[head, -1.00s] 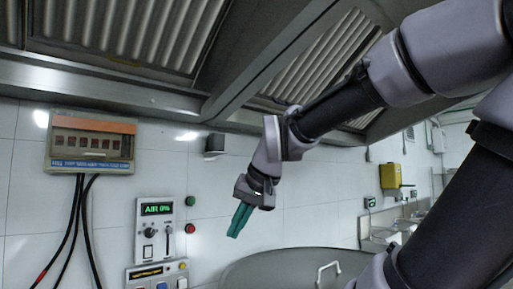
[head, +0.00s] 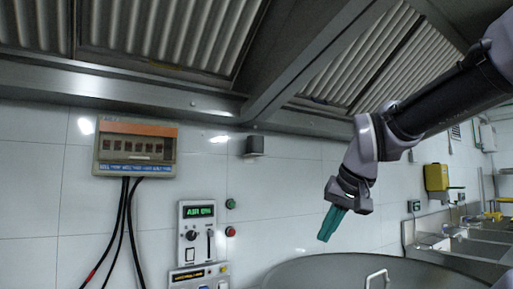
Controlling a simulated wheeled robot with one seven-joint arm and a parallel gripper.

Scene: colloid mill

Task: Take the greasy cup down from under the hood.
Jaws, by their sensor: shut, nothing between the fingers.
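A small dark grey cup-like piece (head: 254,146) sits against the tiled wall just under the front edge of the steel hood (head: 190,102). It looks like the greasy cup, but it is too small to make out grease or how it is held. My gripper (head: 329,226) has teal fingers that are shut, empty and pointing down. It is to the right of the cup and lower in the picture, clearly apart from it.
A control panel (head: 197,238) and a breaker box (head: 136,148) with black cables are on the wall at left. A large round steel vessel lid (head: 330,272) with a handle is below my gripper. A yellow dispenser (head: 436,178) and sinks (head: 470,248) stand at right.

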